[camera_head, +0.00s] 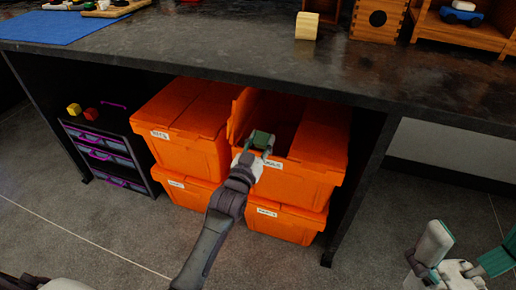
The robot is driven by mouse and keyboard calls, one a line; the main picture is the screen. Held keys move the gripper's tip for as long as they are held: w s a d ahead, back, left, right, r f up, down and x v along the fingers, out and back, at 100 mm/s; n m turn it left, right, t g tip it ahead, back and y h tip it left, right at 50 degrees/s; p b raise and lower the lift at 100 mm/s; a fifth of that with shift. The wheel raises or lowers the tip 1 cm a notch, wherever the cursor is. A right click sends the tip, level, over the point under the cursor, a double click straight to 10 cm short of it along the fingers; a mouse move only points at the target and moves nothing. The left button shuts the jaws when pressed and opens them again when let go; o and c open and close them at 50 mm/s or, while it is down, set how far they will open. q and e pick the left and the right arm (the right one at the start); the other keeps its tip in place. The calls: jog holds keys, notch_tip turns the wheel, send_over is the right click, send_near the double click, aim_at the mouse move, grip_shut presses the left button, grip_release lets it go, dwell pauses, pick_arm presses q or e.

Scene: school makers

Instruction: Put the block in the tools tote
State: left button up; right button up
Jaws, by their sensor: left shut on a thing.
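The tools tote (307,180) is an orange bin under the bench, stacked on another orange bin. Its label is partly covered by my gripper. A lid flap stands up on its left side and the dark inside shows. My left gripper (262,143) is shut on a small green block (262,138), at the tote's opening just over its front rim. The fingers hide part of the block, and I cannot tell how deep it sits. My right gripper (465,252) is open and empty at the lower right, over the floor.
A closed orange tote (185,115) stands directly left, on another bin. A drawer unit (105,155) holds yellow and red blocks (74,110). The dark benchtop (230,50) overhangs the totes, with a wooden block (306,25) on it. Floor in front is clear.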

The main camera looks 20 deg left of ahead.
pick_arm(q)
jog(key=w+b, duration=0.2)
jog(key=w, duration=0.5)
jog(key=shift+d, duration=0.1)
dwell(0.4)
jog(key=o, duration=1.1)
